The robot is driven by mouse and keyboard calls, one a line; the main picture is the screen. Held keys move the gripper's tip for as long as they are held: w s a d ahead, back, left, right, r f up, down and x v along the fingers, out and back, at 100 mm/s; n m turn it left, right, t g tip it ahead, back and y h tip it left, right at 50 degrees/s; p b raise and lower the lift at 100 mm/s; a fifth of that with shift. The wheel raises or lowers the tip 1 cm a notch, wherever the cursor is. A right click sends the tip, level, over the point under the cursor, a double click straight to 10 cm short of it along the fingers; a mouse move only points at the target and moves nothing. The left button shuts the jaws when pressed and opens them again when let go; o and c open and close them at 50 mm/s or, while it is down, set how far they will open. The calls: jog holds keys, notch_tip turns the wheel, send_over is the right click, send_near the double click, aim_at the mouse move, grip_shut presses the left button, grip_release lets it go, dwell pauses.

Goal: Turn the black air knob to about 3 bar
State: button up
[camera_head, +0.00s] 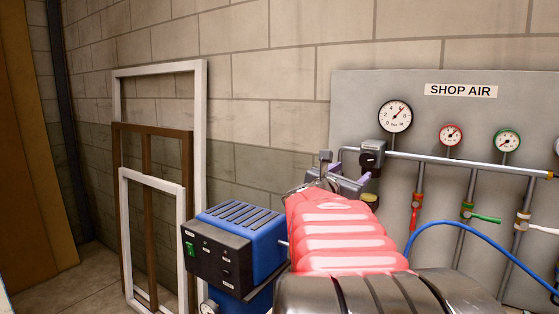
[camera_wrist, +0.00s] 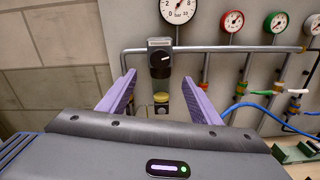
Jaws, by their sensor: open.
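The black air knob (camera_wrist: 160,60) is on a dark regulator block on the pipe, with a light pointer mark on its face. It also shows in the head view (camera_head: 368,160). My gripper (camera_wrist: 160,75) is open, its two purple fingers pointing at the panel. In the wrist view the knob appears between and just above the fingertips; I cannot tell how far away it is or whether they touch. In the head view my gripper (camera_head: 341,172) is left of the knob, partly hidden by my red arm cover.
Red-rimmed (camera_head: 451,135) and green-rimmed gauges (camera_head: 507,144) hang right of the large one. Below the pipe are red (camera_head: 416,215) and green valves (camera_head: 487,218). A blue hose (camera_head: 445,225) curves at the right. A blue machine (camera_head: 235,235) stands left of my arm.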

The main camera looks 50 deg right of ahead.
aim_at(366, 161)
jog(key=shift+d, duration=0.15)
jog(key=shift+w+d, duration=0.35)
jog(key=shift+d, duration=1.85)
jog(key=shift+w+d, duration=0.35)
jog(key=shift+d, duration=1.9)
jog(key=shift+w+d, duration=0.35)
jog(key=shift+d, duration=1.85)
jog(key=shift+c, duration=0.2)
jog(key=c, duration=0.9)
jog(key=shift+d, duration=0.2)
jog(key=shift+c, duration=0.5)
jog(key=shift+a, duration=0.15)
